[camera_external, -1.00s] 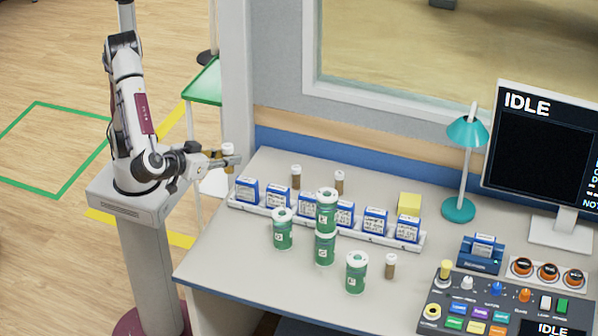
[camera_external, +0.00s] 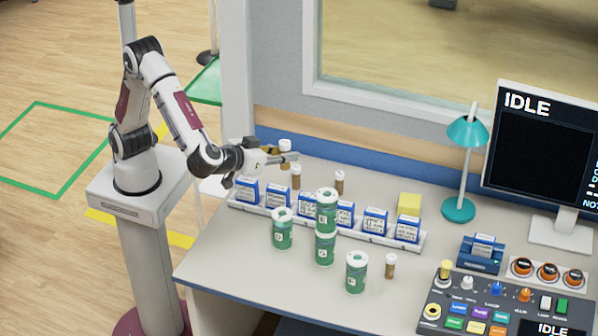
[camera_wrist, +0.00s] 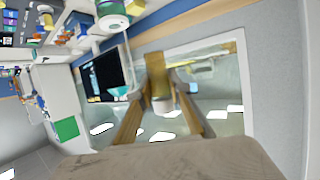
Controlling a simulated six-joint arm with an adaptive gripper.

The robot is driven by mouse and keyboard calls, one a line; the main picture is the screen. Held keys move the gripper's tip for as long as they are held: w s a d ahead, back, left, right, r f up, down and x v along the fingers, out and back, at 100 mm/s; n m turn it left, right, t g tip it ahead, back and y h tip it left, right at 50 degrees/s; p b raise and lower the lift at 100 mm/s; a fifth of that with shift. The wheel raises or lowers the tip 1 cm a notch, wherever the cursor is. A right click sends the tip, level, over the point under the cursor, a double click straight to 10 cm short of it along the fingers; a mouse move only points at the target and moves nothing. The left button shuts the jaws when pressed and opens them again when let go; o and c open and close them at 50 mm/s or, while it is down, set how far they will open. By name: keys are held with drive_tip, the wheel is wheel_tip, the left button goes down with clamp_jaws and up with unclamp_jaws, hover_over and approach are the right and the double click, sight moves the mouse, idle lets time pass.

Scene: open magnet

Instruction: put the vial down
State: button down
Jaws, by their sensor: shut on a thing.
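My gripper (camera_external: 284,158) is shut on a vial (camera_external: 285,146) with a white cap and brown body. It holds the vial up in the air over the back left of the desk, near the wall. In the wrist view the held vial (camera_wrist: 158,88) sits between the two fingers, in front of the window. Two similar vials stand upright on the desk behind the rack, one close to my gripper (camera_external: 296,177) and one to its right (camera_external: 339,183). A third similar vial (camera_external: 390,266) stands at the front, right of the green jars.
A white rack (camera_external: 262,211) of blue-labelled boxes crosses the desk (camera_external: 225,262). Several green jars (camera_external: 282,230) stand in front, one stacked on another. A yellow block (camera_external: 409,204), a teal lamp (camera_external: 458,209), a control panel (camera_external: 470,322) and a monitor are on the right. The front left desk is clear.

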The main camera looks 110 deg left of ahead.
drive_tip(key=w+a+m+t, duration=0.1)
drive_tip(key=w+a, duration=1.3)
drive_tip(key=a, duration=0.3)
drive_tip(key=w+a+r+m+t+h, duration=0.1)
drive_tip(key=w+a, duration=0.1)
drive_tip(key=a, duration=1)
drive_tip(key=w+a+h, duration=0.1)
drive_tip(key=w+a, duration=0.2)
drive_tip(key=a, duration=0.9)
wheel_tip(320, 180, down, 25)
drive_tip(key=shift+s+d+y, duration=0.15)
drive_tip(key=shift+d+y, duration=0.1)
drive_tip(key=shift+y, duration=0.05)
drive_tip(key=shift+f, duration=0.2)
drive_tip(key=shift+f, duration=3)
drive_tip(key=shift+f, duration=1.85)
